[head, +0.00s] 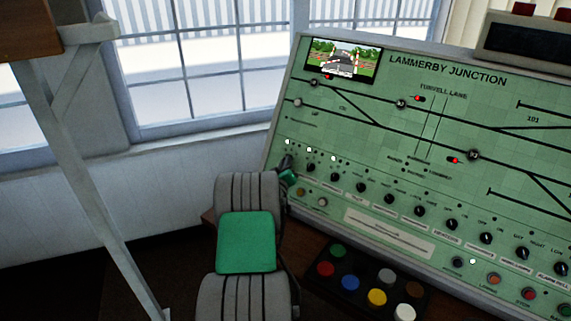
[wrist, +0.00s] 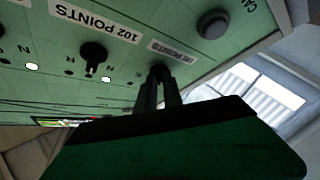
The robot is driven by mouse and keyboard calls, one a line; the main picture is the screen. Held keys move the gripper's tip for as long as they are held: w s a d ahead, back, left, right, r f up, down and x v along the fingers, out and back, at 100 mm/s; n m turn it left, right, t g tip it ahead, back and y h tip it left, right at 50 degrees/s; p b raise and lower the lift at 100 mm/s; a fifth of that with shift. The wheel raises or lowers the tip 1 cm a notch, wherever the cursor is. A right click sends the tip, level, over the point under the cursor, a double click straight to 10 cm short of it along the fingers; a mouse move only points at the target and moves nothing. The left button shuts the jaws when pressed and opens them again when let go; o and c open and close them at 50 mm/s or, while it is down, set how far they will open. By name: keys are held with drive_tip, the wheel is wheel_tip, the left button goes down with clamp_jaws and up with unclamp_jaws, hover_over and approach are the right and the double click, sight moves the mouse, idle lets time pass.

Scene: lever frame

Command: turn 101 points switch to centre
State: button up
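The 101 points switch is a small black knob (wrist: 159,71) at the end of the lower row of the green panel, below a partly blurred label (wrist: 172,52) in the wrist view. My gripper (wrist: 160,92) has its two dark fingers close together on either side of the knob, and they look shut on it. The fingers hide most of the knob, so its pointer angle cannot be told. In the head view my gripper (head: 287,166) reaches the left end of the knob row and covers this switch.
The 102 points switch (wrist: 93,54) stands close beside my fingers, and a round grey button (wrist: 212,24) is on the other side. A black box with several coloured buttons (head: 368,287) lies below the panel. A wooden post (head: 85,180) stands at left.

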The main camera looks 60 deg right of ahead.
clamp_jaws()
drive_tip(key=shift+f+b, duration=0.15)
drive_tip(key=shift+b, duration=0.25)
